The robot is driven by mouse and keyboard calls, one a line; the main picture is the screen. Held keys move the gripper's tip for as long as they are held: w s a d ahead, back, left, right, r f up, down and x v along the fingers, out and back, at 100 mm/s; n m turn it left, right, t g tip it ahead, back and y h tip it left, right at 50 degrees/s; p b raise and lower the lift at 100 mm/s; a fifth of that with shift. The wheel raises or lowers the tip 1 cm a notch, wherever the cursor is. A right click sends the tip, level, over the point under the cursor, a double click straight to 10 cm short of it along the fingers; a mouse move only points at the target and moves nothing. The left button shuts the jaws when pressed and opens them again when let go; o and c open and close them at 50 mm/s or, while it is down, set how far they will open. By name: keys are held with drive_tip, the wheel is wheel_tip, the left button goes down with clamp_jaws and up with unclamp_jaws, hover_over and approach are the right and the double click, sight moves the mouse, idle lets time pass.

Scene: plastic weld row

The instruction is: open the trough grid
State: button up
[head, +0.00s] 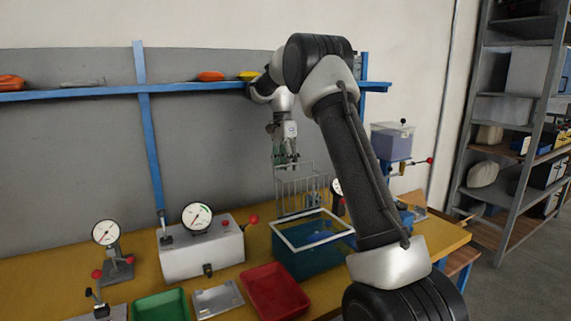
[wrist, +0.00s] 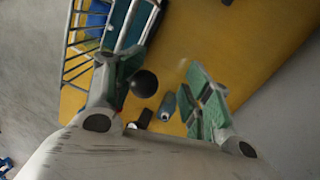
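The trough (head: 312,262) is a teal box with a pale rim on the yellow bench. The trough grid (head: 297,192) is a grey wire frame that stands about upright at the trough's back edge, leaving the trough's top uncovered. My gripper (head: 287,165) points down just above the grid's upper edge. In the wrist view, my gripper (wrist: 165,85) has its green-padded fingers apart with nothing held. There the grid (wrist: 82,45) shows its bars at the upper left, beside the left finger. A black ball knob (wrist: 144,83) appears between the fingers; I cannot tell its depth.
A red tray (head: 275,290), a green tray (head: 162,306) and a grey box with a gauge (head: 201,248) stand left of the trough. A clear-topped container (head: 392,140) with a red-knobbed lever stands behind right. A blue shelf rail (head: 100,92) runs along the wall.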

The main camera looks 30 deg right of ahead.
drive_tip(key=shift+d+f, duration=0.15)
drive_tip(key=shift+d, duration=0.1)
wheel_tip(320, 180, up, 9)
drive_tip(key=shift+s+r, duration=0.1)
drive_tip(key=shift+r, duration=0.05)
drive_tip(key=shift+a+r, duration=0.2)
drive_tip(key=shift+r, duration=0.35)
